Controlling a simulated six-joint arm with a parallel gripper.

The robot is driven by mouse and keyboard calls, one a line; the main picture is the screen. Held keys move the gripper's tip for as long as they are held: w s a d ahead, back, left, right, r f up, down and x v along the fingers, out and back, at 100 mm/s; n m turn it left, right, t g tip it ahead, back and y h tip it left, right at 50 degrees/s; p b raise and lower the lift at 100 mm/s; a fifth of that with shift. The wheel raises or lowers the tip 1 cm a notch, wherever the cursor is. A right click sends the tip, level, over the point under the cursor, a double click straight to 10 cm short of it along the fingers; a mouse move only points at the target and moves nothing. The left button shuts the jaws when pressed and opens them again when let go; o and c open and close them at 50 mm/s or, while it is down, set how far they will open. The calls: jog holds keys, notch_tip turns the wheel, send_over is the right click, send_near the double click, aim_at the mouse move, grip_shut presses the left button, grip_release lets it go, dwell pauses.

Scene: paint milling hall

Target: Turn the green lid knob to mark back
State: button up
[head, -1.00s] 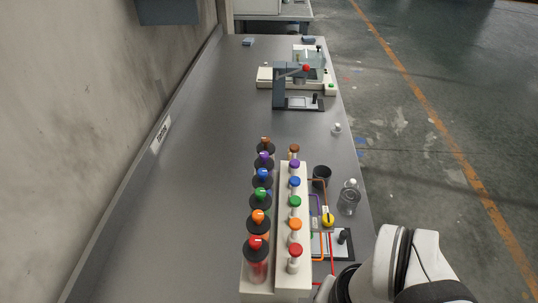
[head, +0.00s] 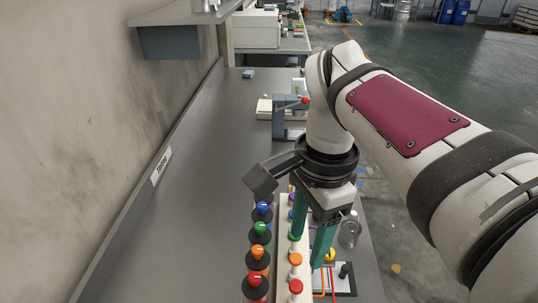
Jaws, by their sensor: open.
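The green lid knob (head: 259,228) sits on a round black lid in the left row of coloured lid knobs. A pale mark shows on its top, but its exact pointing is too small to read. My gripper (head: 308,252) is open, its two teal fingers pointing down over the white block to the right of the green lid knob. It appears apart from that knob. A second green knob (head: 295,237), on the white block, shows partly beside the left finger.
Orange (head: 258,253), red (head: 255,283) and blue (head: 262,209) lid knobs stand close by in the row. The white block (head: 280,262) carries its own row of coloured knobs. A clear bottle (head: 350,233) stands right of my gripper. The bench left of the row is clear.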

aim_at(259, 225)
jog(key=w+a+r+m, duration=0.5)
jog(key=w+a+m, duration=0.3)
jog(key=w, duration=0.2)
jog(key=shift+t+h, duration=0.3)
notch_tip(259, 225, down, 15)
jog(key=shift+w+f, duration=0.1)
jog(key=shift+w, duration=0.05)
jog(key=shift+c, duration=0.3)
grip_shut()
